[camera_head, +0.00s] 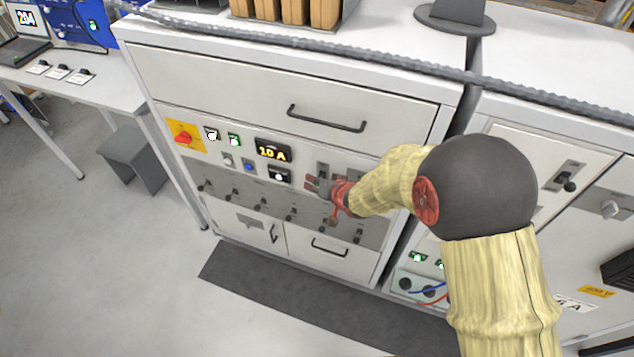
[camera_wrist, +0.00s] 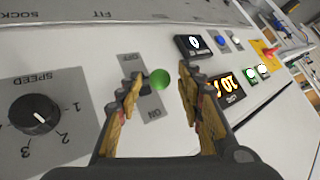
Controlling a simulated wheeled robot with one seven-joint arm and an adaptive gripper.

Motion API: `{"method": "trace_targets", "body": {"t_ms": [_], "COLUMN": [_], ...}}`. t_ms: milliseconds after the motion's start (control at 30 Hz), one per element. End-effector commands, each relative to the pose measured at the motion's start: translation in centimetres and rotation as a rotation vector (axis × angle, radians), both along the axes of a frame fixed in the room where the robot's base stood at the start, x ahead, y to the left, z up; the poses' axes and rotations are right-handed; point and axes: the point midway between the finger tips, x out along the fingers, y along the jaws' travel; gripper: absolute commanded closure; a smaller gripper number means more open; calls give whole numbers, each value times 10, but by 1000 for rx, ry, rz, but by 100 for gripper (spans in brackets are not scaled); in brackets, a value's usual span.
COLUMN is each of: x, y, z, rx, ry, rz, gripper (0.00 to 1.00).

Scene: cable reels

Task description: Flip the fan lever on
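The lever's stem and base are mostly hidden. I see no fan label on it. My gripper (camera_wrist: 162,82) is yellow and dark, tilted against the panel. In the head view my reddish gripper (camera_head: 323,190) is at the cabinet panel beside grey switch plates (camera_head: 322,170) and partly covers that area.
A SPEED dial (camera_wrist: 36,115) is left of the lever in the wrist view. A row of small black levers (camera_head: 262,205) sits below. A drawer handle (camera_head: 327,119) protrudes above.

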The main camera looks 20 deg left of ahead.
Motion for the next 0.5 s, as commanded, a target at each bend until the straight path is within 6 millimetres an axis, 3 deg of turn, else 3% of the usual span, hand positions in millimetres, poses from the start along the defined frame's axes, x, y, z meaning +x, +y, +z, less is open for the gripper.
{"method": "trace_targets", "body": {"t_ms": [500], "x": [-51], "y": [-48], "z": [60], "rx": [1], "ry": [-3], "rz": [0], "gripper": [63]}}
